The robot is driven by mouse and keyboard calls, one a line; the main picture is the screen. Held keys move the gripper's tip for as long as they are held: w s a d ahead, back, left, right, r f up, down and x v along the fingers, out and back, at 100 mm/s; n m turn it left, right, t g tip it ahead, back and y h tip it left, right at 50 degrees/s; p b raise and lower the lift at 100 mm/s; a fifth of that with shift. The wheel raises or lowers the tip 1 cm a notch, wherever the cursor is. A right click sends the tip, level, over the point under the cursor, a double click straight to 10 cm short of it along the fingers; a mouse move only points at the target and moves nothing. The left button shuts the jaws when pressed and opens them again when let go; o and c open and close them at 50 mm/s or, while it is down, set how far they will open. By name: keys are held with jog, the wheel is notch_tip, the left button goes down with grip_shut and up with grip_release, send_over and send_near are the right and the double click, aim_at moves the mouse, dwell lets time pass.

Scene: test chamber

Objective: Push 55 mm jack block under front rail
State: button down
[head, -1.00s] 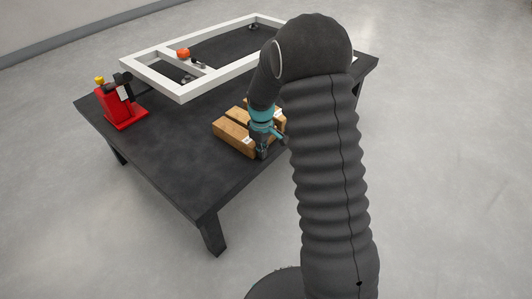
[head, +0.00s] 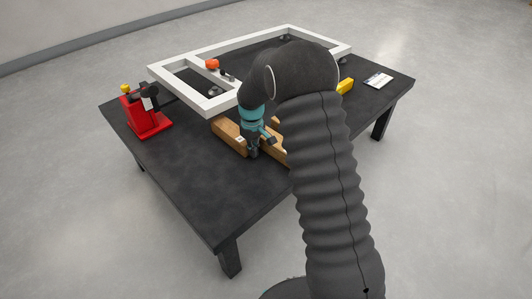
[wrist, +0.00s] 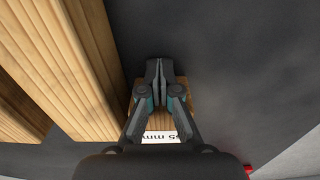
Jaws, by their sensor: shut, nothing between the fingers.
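The 55 mm jack block (head: 229,134) is a long wooden block lying on the black table, with a white label at its near end. Its far end shows close to the near corner of the white frame's front rail (head: 222,106); I cannot tell whether any of it is under the rail. My gripper (head: 253,154) is shut and empty, pointing down at the labelled end. In the wrist view my shut fingers (wrist: 159,67) lie in front of the block (wrist: 178,116) and its partly read "55 mm" label, hiding much of it. Contact is unclear.
Other wooden blocks (wrist: 75,65) lie beside it, to the left in the wrist view; my arm mostly hides them in the head view. A red jack (head: 146,118) stands at the left table edge.

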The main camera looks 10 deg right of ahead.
aim_at(260, 161)
jog(key=shift+w+a, duration=0.35)
jog(key=shift+w, duration=0.05)
jog(key=s+d, duration=0.1)
jog(key=s+d+b, duration=0.1)
jog(key=s, duration=0.1)
jog(key=shift+s+d, duration=0.2)
jog(key=shift+d, duration=0.1)
notch_tip(260, 161, up, 10)
jog(key=s+d+r+m+t, duration=0.2)
jog(key=s+r, duration=0.3)
jog(key=s, duration=0.6)
jog(key=s+d+r+m+t, duration=0.1)
jog(key=s+r, duration=0.4)
jog(key=s, duration=0.7)
jog(key=s+d+r+m+t, duration=0.2)
jog(key=s+d+r+m, duration=0.2)
jog(key=s, duration=0.7)
jog(key=shift+s+d+r+t+p, duration=0.2)
jog(key=shift+d+r+t+p, duration=0.1)
jog(key=shift+d+r, duration=0.45)
